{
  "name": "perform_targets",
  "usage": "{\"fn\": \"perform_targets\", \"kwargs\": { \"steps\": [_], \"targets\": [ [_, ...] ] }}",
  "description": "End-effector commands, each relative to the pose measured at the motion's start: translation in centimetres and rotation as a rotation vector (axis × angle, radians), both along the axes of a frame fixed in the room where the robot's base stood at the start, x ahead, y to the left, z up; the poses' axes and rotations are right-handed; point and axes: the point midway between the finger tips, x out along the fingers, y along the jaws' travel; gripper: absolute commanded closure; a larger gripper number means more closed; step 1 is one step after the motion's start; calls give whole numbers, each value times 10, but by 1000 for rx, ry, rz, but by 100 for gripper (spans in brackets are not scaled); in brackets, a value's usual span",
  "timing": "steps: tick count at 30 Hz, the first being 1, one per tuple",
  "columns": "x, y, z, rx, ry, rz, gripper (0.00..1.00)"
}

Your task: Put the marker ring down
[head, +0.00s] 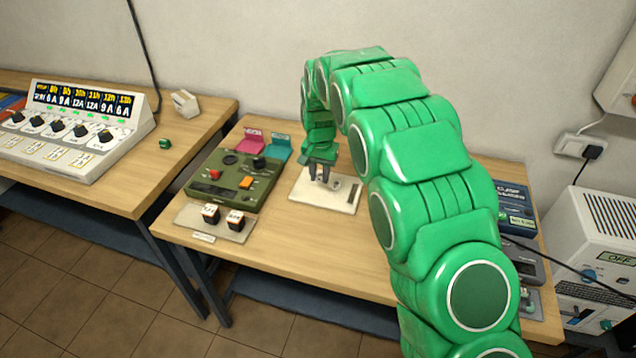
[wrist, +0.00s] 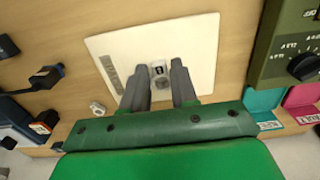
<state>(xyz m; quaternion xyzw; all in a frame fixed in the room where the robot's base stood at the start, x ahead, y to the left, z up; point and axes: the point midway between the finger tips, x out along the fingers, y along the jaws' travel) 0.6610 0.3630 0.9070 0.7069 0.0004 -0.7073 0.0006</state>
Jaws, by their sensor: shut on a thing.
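In the wrist view the marker ring (wrist: 158,76), small and pale grey with a dark mark, shows between the fingertips of my gripper (wrist: 158,68). My gripper is shut on it. In the head view my gripper (head: 319,174) is low over the back part of a white plate (head: 318,199), its fingers pointing down. A small pale grey piece shows just right of the fingers there; I cannot tell whether it is the ring. The plate also shows in the wrist view (wrist: 203,40). Whether the ring touches the plate is hard to tell.
An olive control box (head: 222,180) stands left of the plate, with pink (head: 250,142) and teal (head: 278,148) pieces behind it. Two dark blocks stand on a small board (head: 220,228) in front. My arm covers the table's right part. The table's front middle is clear.

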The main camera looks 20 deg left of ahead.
Motion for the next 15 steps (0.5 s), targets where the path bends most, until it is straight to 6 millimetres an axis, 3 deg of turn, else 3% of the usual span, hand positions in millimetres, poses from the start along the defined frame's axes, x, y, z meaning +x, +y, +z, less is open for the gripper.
{"fn": "perform_targets", "kwargs": {
  "steps": [7, 15],
  "targets": [
    [13, 8, -20, 0, 2, 0, 100],
    [19, 10, -27, 0, 1, 0, 100]
  ]
}}
